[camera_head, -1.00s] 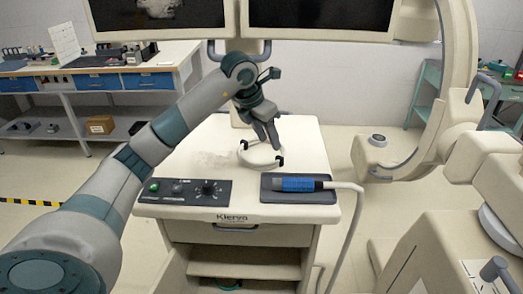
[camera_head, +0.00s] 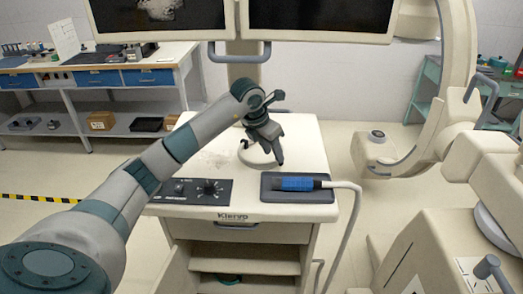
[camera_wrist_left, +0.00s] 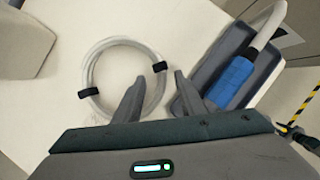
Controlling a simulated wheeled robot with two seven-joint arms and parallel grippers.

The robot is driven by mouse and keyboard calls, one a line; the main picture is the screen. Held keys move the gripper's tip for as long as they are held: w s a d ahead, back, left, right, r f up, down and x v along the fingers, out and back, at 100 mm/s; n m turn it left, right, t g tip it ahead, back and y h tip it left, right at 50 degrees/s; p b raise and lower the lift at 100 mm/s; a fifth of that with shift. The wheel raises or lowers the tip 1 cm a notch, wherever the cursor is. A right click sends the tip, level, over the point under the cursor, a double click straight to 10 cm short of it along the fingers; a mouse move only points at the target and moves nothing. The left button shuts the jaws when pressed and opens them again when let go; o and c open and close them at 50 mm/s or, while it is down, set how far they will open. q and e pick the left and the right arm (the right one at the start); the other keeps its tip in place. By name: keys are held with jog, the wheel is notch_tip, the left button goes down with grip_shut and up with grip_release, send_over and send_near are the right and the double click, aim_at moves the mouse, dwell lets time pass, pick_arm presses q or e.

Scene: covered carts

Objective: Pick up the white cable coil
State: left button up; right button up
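The white cable coil (camera_head: 250,162) lies on the white cart top (camera_head: 308,150), partly hidden behind my left gripper (camera_head: 276,160) in the head view. In the left wrist view the coil (camera_wrist_left: 101,46) is a flat ring of pale tube with two black ties. There my left gripper (camera_wrist_left: 158,78) is open, its two dark fingers apart. The right side of the ring, with one tie, shows between the fingers. I cannot tell whether the fingers touch the tube. My right gripper is not in view.
A blue handpiece (camera_head: 297,184) with a white hose lies in a dark tray (camera_head: 320,197), close to the right finger. A control panel (camera_head: 215,192) with knobs is at the front left of the cart. Monitors (camera_head: 317,15) stand behind.

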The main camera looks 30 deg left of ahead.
aim_at(274, 158)
pick_arm(q)
jog(key=shift+p+x, duration=0.65)
jog(key=shift+x, duration=1.15)
jog(key=shift+a, duration=0.15)
jog(key=shift+c, duration=0.2)
grip_shut()
